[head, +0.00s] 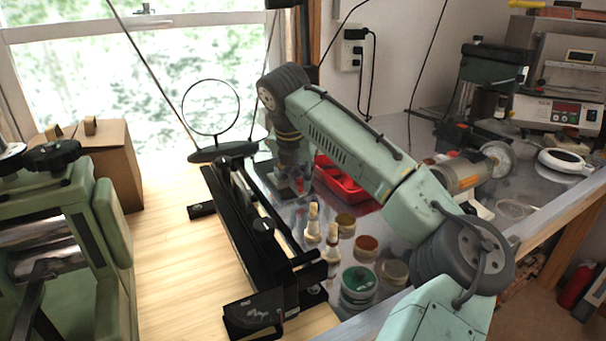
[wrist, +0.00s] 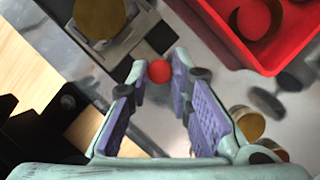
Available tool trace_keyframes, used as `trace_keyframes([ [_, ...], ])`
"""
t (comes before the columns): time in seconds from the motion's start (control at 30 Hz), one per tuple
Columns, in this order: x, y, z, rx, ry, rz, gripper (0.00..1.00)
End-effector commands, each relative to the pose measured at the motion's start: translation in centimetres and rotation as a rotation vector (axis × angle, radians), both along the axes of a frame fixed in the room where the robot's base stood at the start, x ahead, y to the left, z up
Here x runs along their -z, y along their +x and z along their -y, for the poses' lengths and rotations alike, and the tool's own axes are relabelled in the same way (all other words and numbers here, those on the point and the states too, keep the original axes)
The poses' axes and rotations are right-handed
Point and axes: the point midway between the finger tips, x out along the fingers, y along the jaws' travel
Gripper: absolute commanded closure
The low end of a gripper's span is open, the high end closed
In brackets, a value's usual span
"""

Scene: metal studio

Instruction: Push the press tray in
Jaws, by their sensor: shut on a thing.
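My gripper (wrist: 158,75) has its two purple-padded fingers on either side of a small red ball (wrist: 159,70), shut on it at the fingertips. The ball looks like a knob, but what it joins is hidden. Just beyond it, a dark and silver metal piece (wrist: 118,48) carries a round gold-coloured disc (wrist: 98,16); I cannot tell for sure that this is the press tray. In the head view my gripper (head: 297,186) is low over the metal bench, right of the black frame, and my arm partly covers that spot.
A red bin (head: 343,184) lies close to the right of my gripper and also shows in the wrist view (wrist: 258,62). A black frame (head: 262,228) stands to the left. Several small jars and pegs, including a green-topped jar (head: 359,281), stand nearer on the bench.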

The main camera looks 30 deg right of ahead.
Motion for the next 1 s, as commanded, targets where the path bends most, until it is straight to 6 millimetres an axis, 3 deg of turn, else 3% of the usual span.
trace_keyframes([
  [0.03,-0.9,1.1,-0.1,-0.003,0.004,0.002,1.00],
  [0.13,-1.0,3.0,0.0,-0.002,0.005,0.001,1.00],
  [0.4,-0.3,8.1,0.4,0.002,0.001,0.001,1.00],
  [0.83,-0.2,9.0,0.6,0.001,-0.006,0.006,1.00],
  [0.87,-0.2,9.1,0.6,0.001,-0.005,0.006,0.79],
  [1.0,-0.2,9.0,0.5,0.000,-0.004,0.003,0.69],
])
